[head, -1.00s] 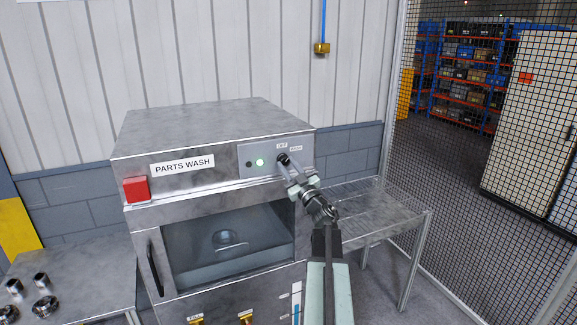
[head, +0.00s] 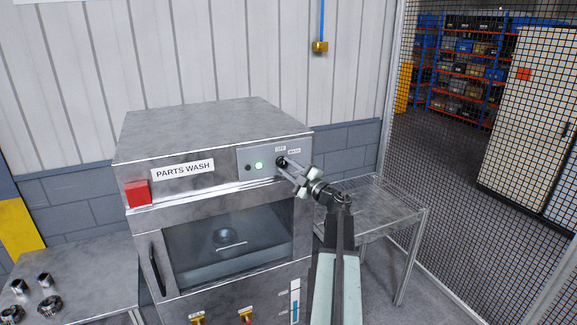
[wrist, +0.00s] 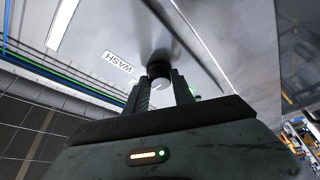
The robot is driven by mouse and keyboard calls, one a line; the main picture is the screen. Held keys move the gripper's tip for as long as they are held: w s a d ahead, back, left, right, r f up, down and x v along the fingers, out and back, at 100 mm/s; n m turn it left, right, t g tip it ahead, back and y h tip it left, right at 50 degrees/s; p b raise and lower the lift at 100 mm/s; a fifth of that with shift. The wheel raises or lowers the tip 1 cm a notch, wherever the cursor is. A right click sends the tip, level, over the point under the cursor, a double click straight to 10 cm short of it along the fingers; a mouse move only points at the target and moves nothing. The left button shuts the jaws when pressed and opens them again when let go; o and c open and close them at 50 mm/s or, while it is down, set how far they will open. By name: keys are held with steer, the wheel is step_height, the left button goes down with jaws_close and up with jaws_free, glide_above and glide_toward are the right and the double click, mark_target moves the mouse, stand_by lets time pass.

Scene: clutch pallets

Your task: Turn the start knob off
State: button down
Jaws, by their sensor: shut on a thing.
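The start knob (wrist: 158,69) is small and black, on the upper right panel of the grey parts washer (head: 215,120). In the head view the knob (head: 281,161) is partly hidden by my gripper (head: 286,166). OFF (head: 280,149) and WASH (head: 294,151) labels sit just above it. My gripper's fingers (wrist: 160,95) are closed around the knob in the wrist view, with a pale part showing between them. The knob's pointer direction is hard to tell. A green light (head: 259,166) is lit left of the knob.
A red button (head: 137,193) is at the washer's left front. A glass door (head: 230,240) is below the panel, with yellow-handled valves (head: 246,315) lower down. A wire rack (head: 385,205) stands at the right, before a mesh fence (head: 480,130). Metal parts lie on the left table (head: 90,285).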

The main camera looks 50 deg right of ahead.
stand_by(0.5)
steer(key=c, duration=1.1)
jaws_free()
steer(key=s, duration=0.2)
steer(key=s+f+b, duration=0.1)
steer(key=s, duration=0.4)
steer(key=shift+s+a+f, duration=0.15)
steer(key=shift+s+f, duration=0.05)
steer(key=shift+s, duration=0.15)
steer(key=shift+f, duration=0.1)
